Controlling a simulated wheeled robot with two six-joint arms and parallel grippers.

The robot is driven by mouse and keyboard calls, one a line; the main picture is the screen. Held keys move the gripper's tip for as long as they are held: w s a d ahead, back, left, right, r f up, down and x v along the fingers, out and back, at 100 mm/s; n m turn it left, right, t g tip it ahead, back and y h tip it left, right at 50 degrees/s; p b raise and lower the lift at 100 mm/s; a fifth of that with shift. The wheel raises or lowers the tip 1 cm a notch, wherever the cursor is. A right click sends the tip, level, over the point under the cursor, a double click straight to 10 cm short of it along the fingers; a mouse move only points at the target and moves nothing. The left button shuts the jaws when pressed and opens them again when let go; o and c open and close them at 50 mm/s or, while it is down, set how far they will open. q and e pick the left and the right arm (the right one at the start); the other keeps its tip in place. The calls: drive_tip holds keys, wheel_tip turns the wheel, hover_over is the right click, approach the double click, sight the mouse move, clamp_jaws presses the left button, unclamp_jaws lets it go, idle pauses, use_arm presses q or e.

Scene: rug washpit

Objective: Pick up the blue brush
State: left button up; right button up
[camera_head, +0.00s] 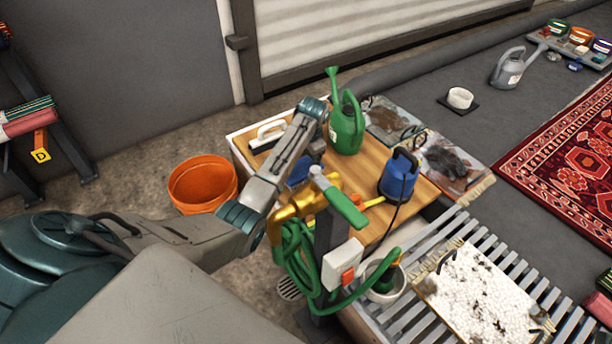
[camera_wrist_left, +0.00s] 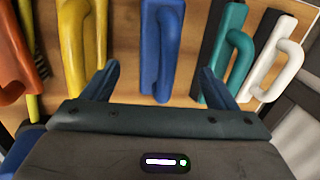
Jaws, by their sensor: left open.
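The blue brush (camera_wrist_left: 160,45) lies on the wooden table top, its looped handle facing up. In the left wrist view it sits between the two spread fingers of my left gripper (camera_wrist_left: 158,84), with space on both sides. The fingers are open and empty, and I cannot tell how far above the table they are. In the head view my left arm reaches over the table's left part, and the arm hides much of the gripper and brushes there. My right gripper is in neither view.
A teal brush (camera_wrist_left: 222,52) and a white brush (camera_wrist_left: 275,62) lie to the right of the blue one. A yellow brush (camera_wrist_left: 82,45) and an orange one (camera_wrist_left: 12,70) lie to the left. A green watering can (camera_head: 346,130), blue pump (camera_head: 398,177) and hose post stand close by.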

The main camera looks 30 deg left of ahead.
sight(304, 162)
use_arm(q)
drive_tip(key=f+b, duration=0.1)
drive_tip(key=f, duration=0.1)
drive_tip(key=f+b, duration=0.1)
drive_tip(key=f, duration=0.1)
drive_tip(key=a+f+b, duration=0.1)
drive_tip(key=f, duration=0.1)
drive_tip(key=shift+w+f, duration=0.25)
drive_tip(key=shift+w, duration=0.1)
drive_tip(key=shift+r, duration=0.1)
drive_tip(key=c, duration=1.2)
